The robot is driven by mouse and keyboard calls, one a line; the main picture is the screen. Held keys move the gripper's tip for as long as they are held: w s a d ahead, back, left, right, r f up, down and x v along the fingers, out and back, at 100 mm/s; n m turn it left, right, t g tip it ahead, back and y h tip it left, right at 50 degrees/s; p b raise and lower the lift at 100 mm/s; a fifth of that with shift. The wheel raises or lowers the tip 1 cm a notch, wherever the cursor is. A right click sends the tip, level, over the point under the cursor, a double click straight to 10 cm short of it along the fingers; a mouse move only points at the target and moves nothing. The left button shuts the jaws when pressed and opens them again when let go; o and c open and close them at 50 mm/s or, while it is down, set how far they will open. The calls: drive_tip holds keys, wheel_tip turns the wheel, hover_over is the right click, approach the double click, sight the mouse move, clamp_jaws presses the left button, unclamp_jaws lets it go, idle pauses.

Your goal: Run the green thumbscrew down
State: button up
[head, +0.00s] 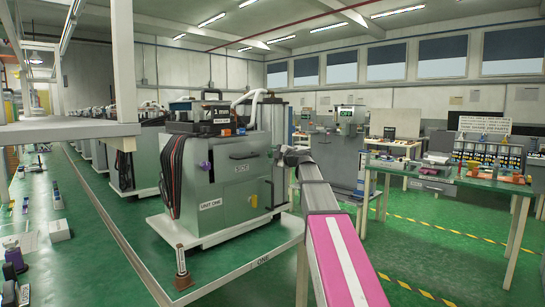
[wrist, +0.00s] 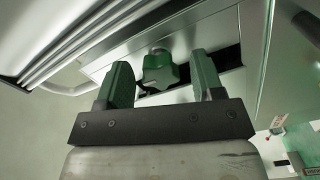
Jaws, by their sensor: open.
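The green thumbscrew (wrist: 160,70) is a lobed knob in the wrist view, against a pale metal machine face with a dark slot behind it. My gripper (wrist: 161,82) is open, with one green-padded finger on each side of the knob. A gap shows between the knob and each finger, wider on the right. I cannot tell how deep the knob sits between the fingers. In the head view my arm reaches to the grey-green cabinet marked UNIT ONE (head: 232,175); the thumbscrew cannot be made out there.
The cabinet stands on a white-edged platform (head: 235,267) with a small post (head: 182,262) at its front corner. A workbench (head: 440,182) with bottles and tools stands to the right. Green floor (head: 420,240) with yellow-striped tape lies between. A pale shelf frame (head: 65,132) is at left.

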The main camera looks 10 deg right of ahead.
drive_tip(key=shift+w+a, duration=0.1)
drive_tip(key=shift+w, duration=0.05)
drive_tip(key=shift+c, duration=0.2)
drive_tip(key=c, duration=0.9)
drive_tip(key=shift+m, duration=0.3)
